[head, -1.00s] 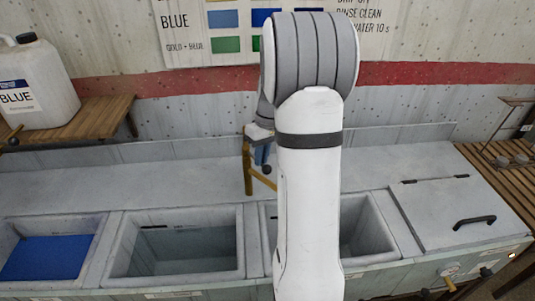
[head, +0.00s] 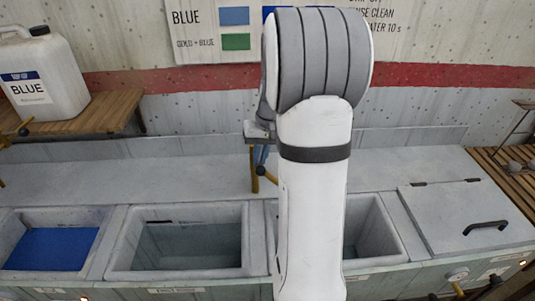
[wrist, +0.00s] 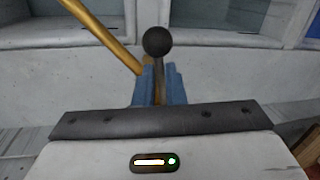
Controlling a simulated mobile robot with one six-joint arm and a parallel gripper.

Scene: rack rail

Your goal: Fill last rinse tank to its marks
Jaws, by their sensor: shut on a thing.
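My gripper (head: 261,157) is at the brass tap (head: 254,175) behind the tanks, partly hidden by my arm. In the wrist view its blue fingers (wrist: 157,85) are shut on the tap's lever, whose black ball knob (wrist: 157,41) sticks out beyond them. The tap's brass spout (wrist: 105,35) slants past on the left. The second tank (head: 110,255) from the left is open; liquid seems to stand in it below the rim. The third tank (head: 392,235) is open but half hidden behind my arm, so its level and marks cannot be read.
A tank with blue liquid (head: 45,250) is at the far left. A closed grey lid (head: 455,205) with a black handle covers the right bay. A white BLUE jug (head: 45,75) stands on a wooden shelf (head: 100,112). A slatted wooden rack (head: 505,185) is at the right.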

